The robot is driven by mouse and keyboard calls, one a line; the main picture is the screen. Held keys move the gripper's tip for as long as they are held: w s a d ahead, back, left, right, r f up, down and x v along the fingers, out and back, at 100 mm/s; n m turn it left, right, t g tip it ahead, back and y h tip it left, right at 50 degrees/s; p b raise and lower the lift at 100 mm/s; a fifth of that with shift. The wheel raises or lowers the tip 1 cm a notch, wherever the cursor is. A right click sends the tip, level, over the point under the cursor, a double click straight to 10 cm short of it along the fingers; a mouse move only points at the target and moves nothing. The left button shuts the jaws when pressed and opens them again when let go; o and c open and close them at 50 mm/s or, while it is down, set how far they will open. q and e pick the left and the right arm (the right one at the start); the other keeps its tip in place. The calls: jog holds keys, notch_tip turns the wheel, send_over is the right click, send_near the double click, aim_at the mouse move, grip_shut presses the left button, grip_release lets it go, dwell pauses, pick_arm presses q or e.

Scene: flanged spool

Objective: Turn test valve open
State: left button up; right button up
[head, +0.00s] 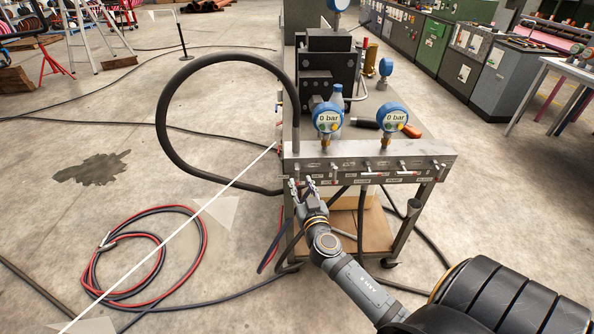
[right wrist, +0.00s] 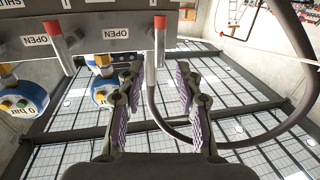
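A grey test bench has a front panel (head: 370,163) with a row of small lever valves; their labels are too small to read in the head view. My right gripper (head: 303,184) is just in front of the panel's left end. In the right wrist view the right gripper (right wrist: 156,75) is open, its purple-padded fingers apart. A valve lever with a red end (right wrist: 159,42) lies ahead, between the finger lines, and does not look gripped. An OPEN label (right wrist: 116,33) is beside it. Another red-ended lever (right wrist: 56,45) has its own OPEN label. My left gripper is not in view.
Two blue gauges, left (head: 328,117) and right (head: 391,117), read 0 bar above the panel. A thick black hose (head: 170,100) loops out left of the bench. Red and black hoses (head: 150,250) lie coiled on the floor.

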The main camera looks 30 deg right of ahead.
aim_at(298, 174)
jog(key=p+x, duration=0.1)
jog(key=x, duration=0.5)
jog(key=shift+w+d, duration=0.1)
jog(key=shift+w, duration=0.15)
jog(key=shift+f, duration=0.1)
grip_shut()
